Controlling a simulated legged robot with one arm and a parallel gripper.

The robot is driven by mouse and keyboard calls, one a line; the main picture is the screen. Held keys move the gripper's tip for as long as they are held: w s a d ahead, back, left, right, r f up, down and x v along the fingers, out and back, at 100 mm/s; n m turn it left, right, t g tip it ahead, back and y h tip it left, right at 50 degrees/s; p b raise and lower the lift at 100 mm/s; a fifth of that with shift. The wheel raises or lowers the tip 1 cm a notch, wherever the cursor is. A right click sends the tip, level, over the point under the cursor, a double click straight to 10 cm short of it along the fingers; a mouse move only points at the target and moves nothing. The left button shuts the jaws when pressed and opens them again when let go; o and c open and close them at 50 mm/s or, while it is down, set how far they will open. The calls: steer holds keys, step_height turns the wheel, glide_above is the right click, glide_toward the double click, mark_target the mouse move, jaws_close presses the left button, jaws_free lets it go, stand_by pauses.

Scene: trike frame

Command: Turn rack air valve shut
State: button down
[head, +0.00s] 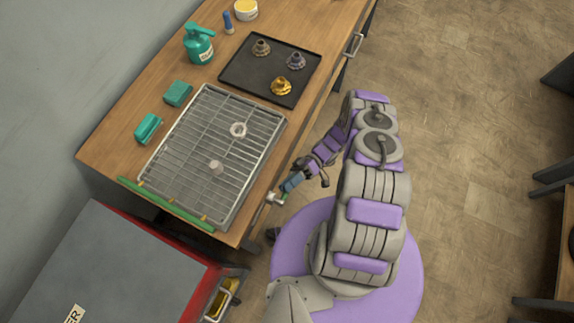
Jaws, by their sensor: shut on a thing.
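The wire rack (222,97) lies on the wooden bench, with two small round parts on it. The rack air valve (275,198) is a small metal fitting at the bench's front edge, by the rack's lower right corner. Its blue lever (292,182) points up and right from the fitting. My gripper (301,173) is at the outer end of the lever and shut on it. My fingers hide part of the lever's end, so the exact grip is hard to see.
A black tray (236,80) with several gear-like parts sits further along the bench. A teal spray bottle (199,46), teal sponge (178,93) and teal brush (148,128) stand behind. A red-edged grey cabinet (110,265) is at lower left.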

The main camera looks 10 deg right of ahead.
steer(key=shift+w+f, duration=0.1)
steer(key=shift+w, duration=0.05)
stand_by(0.4)
steer(key=c, duration=1.1)
jaws_free()
steer(key=shift+f, duration=0.1)
steer(key=shift+c, duration=0.2)
steer(key=shift+o, duration=0.5)
